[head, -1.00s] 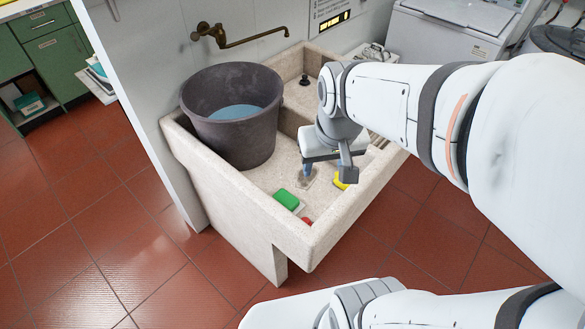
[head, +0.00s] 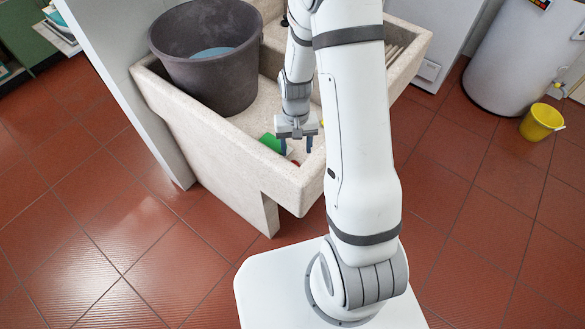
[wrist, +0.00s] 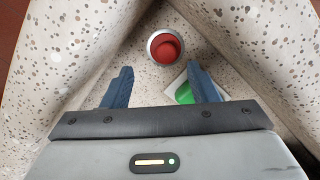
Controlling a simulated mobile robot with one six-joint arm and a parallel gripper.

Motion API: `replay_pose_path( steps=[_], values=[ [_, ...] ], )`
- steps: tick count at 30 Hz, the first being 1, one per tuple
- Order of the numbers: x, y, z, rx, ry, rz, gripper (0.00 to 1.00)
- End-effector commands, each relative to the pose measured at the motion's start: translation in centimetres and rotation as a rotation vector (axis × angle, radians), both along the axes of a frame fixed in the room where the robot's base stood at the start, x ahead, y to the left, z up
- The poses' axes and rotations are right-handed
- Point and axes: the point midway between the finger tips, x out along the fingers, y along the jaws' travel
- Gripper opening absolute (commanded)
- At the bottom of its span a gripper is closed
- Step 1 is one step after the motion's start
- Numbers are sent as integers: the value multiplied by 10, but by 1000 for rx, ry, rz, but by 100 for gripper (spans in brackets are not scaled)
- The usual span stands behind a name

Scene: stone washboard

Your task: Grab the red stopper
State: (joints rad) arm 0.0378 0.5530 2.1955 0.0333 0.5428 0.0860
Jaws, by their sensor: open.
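The red stopper (wrist: 166,48) is round and sits in a pale metallic ring on the speckled stone floor of the sink, near its corner. In the head view only a bit of red shows beside the fingers. My gripper (wrist: 161,83) is open and empty, its two blue fingers pointing at the stopper. In the wrist view the stopper lies just beyond the fingertips, between their lines and slightly right of centre. In the head view my gripper (head: 296,146) is low inside the front corner of the stone sink (head: 225,150).
A green sponge (wrist: 184,93) lies beside the right finger; it also shows in the head view (head: 270,142). Sink walls rise close on both sides. A large dark bucket (head: 215,75) with bluish contents stands in the sink. A yellow bucket (head: 541,121) is on the floor.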

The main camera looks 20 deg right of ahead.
Motion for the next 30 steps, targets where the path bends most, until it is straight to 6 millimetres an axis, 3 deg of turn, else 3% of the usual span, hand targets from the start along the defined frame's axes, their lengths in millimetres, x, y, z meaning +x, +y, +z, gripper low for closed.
replay_pose_path(
  steps=[16,25,30],
  values=[
    [-5,9,-61,0,2,0,54],
    [-5,8,-65,1,-2,-1,54],
    [-5,8,-65,1,-2,-1,41]
  ],
)
